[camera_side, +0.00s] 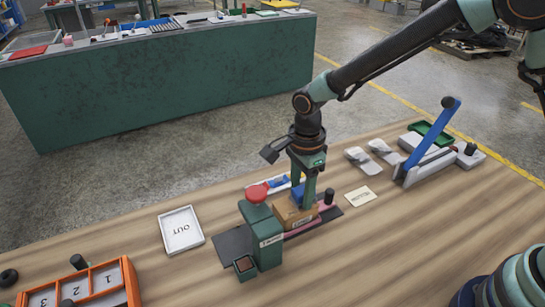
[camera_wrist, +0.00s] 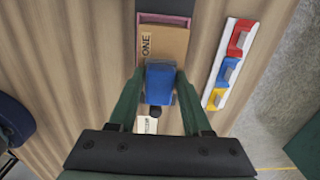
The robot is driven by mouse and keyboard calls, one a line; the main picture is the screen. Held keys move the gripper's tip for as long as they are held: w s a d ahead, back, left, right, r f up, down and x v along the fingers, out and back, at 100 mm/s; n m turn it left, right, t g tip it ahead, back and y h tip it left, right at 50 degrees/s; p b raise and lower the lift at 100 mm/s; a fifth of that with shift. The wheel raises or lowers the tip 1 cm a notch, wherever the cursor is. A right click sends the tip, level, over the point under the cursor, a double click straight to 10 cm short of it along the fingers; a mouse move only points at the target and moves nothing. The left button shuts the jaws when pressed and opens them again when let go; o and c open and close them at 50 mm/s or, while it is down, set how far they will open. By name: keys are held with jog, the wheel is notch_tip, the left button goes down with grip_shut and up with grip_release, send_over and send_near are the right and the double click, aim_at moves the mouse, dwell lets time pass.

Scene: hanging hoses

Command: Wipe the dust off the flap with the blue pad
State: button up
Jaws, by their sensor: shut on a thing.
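My gripper (camera_side: 308,190) points down over the table, with its fingers closed on the blue pad (camera_side: 297,194). In the wrist view the pad (camera_wrist: 160,82) sits between the two green fingertips of my gripper (camera_wrist: 160,74). The brown cardboard box (camera_side: 291,215) stands below the pad in the side view. Its flat brown top flap (camera_wrist: 163,42), with dark lettering, shows just beyond the pad in the wrist view. The pad overlaps the flap's near edge there; I cannot tell whether they touch. No dust can be made out on the flap.
A green press-like post (camera_side: 262,232) with a red knob stands close left of the box. A white OUT tray (camera_side: 181,231) and orange numbered rack (camera_side: 128,280) lie further left. A blue-levered device (camera_side: 430,150) is at right. A white strip (camera_wrist: 222,80) with coloured pieces lies beside the box.

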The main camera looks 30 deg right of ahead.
jog(key=shift+d, duration=0.85)
jog(key=shift+d+r, duration=0.1)
jog(key=shift+r, duration=3.95)
